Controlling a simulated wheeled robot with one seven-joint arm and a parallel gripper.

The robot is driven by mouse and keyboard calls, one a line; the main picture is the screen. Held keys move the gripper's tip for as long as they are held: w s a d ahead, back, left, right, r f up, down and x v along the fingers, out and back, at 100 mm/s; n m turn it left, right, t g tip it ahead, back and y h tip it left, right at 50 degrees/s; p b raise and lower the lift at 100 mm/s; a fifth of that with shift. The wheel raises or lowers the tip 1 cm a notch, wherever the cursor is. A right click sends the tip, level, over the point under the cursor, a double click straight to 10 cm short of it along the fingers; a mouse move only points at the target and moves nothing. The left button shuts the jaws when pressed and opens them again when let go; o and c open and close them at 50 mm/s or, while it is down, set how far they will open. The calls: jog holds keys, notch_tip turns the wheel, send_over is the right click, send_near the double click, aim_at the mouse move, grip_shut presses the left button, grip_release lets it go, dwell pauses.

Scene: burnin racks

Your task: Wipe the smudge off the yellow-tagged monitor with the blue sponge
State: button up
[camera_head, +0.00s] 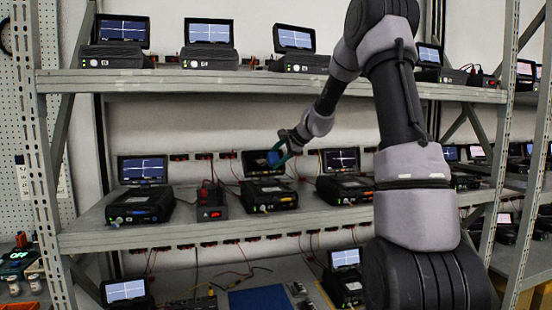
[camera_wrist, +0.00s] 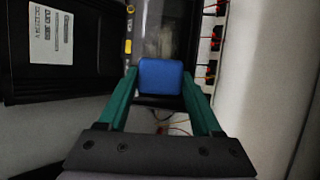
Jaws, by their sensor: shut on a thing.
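My gripper (camera_wrist: 160,85) is shut on the blue sponge (camera_wrist: 160,76), which sits between its two green fingers in the wrist view. The monitor (camera_wrist: 168,30) lies just beyond the sponge; a pale greyish smudge (camera_wrist: 160,42) shows on its dark screen. A yellow tag (camera_wrist: 128,46) is on the monitor's edge. In the head view my gripper (camera_head: 280,154) is at the middle-shelf monitor (camera_head: 256,164), with the blue sponge (camera_head: 273,158) in front of the screen's right part. I cannot tell whether the sponge touches the screen.
A black unit with a white label (camera_wrist: 50,38) lies at the left of the wrist view. Power sockets with red plugs (camera_wrist: 214,45) line the wall. Neighbouring monitors stand left (camera_head: 143,168) and right (camera_head: 341,160) on the middle shelf (camera_head: 200,235). The upper shelf (camera_head: 200,82) runs above.

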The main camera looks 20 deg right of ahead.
aim_at(252, 163)
jog(key=shift+s+a, duration=0.15)
jog(key=shift+a, duration=1.75)
jog(key=shift+s+a, duration=0.1)
jog(key=shift+a, duration=1.75)
jog(key=shift+d, duration=0.1)
jog(key=shift+s+r, duration=0.25)
jog(key=shift+s+d+r, duration=0.1)
jog(key=shift+s+r, duration=0.75)
jog(key=shift+s, duration=0.15)
jog(key=shift+s+d+r, duration=0.1)
jog(key=shift+s+r, duration=0.7)
jog(key=shift+s, duration=0.2)
jog(key=shift+s+r, duration=0.95)
jog(key=shift+s, duration=0.2)
